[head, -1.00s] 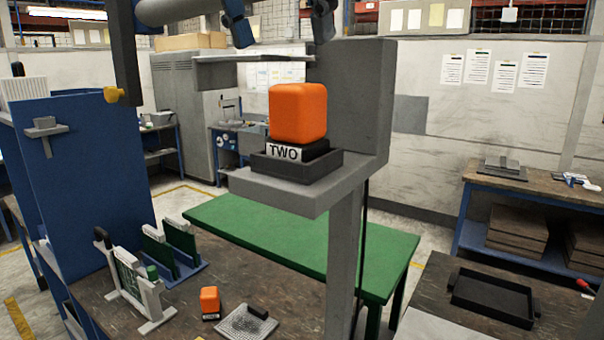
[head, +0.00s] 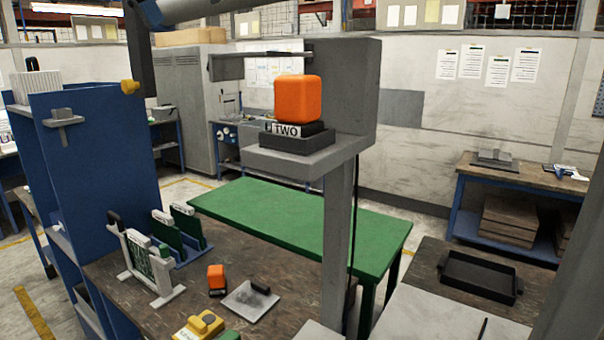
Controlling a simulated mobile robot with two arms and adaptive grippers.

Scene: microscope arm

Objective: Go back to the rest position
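Neither gripper shows in the head view; only a grey link of my arm crosses the top edge at the left. A large orange block (head: 298,98) sits upright on a black base labelled "TWO" (head: 292,131). That base stands on a grey shelf (head: 292,163) fixed to a grey post (head: 338,240). Nothing touches the block. A smaller orange block (head: 216,278) on a dark labelled base stands on the brown workbench (head: 120,307) below.
A thin grey plate (head: 262,62) juts out above the large block. A blue panel (head: 95,160) stands at the left. A white rack (head: 150,265), a grey pad (head: 250,300) and a yellow item (head: 200,325) are on the bench. A black tray (head: 480,278) lies at right.

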